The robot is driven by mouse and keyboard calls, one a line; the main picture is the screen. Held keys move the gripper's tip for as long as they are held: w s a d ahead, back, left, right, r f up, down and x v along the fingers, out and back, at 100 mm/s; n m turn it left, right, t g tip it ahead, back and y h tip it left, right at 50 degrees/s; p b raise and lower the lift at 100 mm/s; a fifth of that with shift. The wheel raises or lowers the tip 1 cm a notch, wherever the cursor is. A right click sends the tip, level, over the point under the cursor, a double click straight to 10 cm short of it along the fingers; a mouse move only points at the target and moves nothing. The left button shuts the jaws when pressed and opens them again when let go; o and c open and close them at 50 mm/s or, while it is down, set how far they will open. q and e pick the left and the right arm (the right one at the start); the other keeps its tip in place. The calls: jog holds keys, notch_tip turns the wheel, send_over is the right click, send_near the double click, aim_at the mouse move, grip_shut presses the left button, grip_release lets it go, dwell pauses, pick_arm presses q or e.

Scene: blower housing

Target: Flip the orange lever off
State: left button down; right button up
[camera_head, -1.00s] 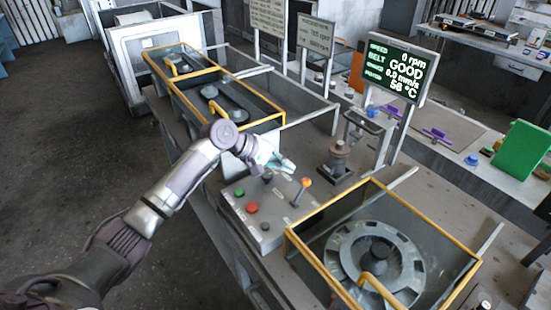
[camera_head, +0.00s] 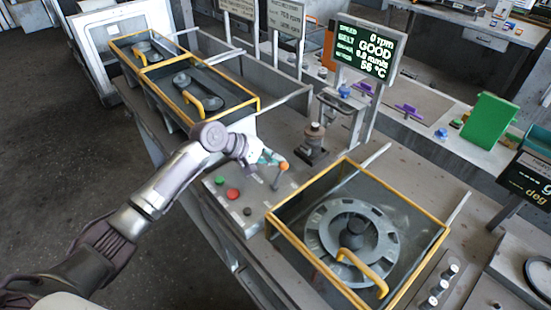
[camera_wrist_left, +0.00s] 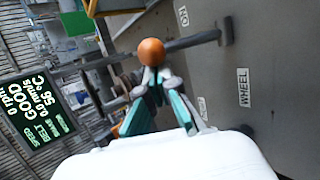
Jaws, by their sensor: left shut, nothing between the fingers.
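The orange lever is a thin grey rod with a round orange knob (camera_head: 284,166). It stands on the grey control box (camera_head: 248,207) and leans to the upper right in the head view. My left gripper (camera_head: 270,158) is shut and empty, its teal fingertips just left of the knob. In the left wrist view the knob (camera_wrist_left: 151,52) shows right at the tips of my left gripper (camera_wrist_left: 152,82); I cannot tell whether they touch. The gripper and arm partly hide the back of the box. My right gripper is not in view.
Green (camera_head: 220,180) and red (camera_head: 233,194) buttons sit left of the lever. A yellow-framed guard (camera_head: 330,268) over a wheel stands to its right. A post-mounted screen (camera_head: 366,50) reads 0 rpm and GOOD. A dark fitting (camera_head: 313,140) stands behind the lever.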

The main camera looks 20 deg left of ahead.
pick_arm(q)
jog(key=shift+s, duration=0.1)
jog(key=shift+s+a+b, duration=0.1)
jog(key=shift+a+b, duration=0.05)
jog(key=shift+b, duration=0.15)
jog(key=shift+s+t+h, duration=0.1)
jog(key=shift+t+h, duration=0.3)
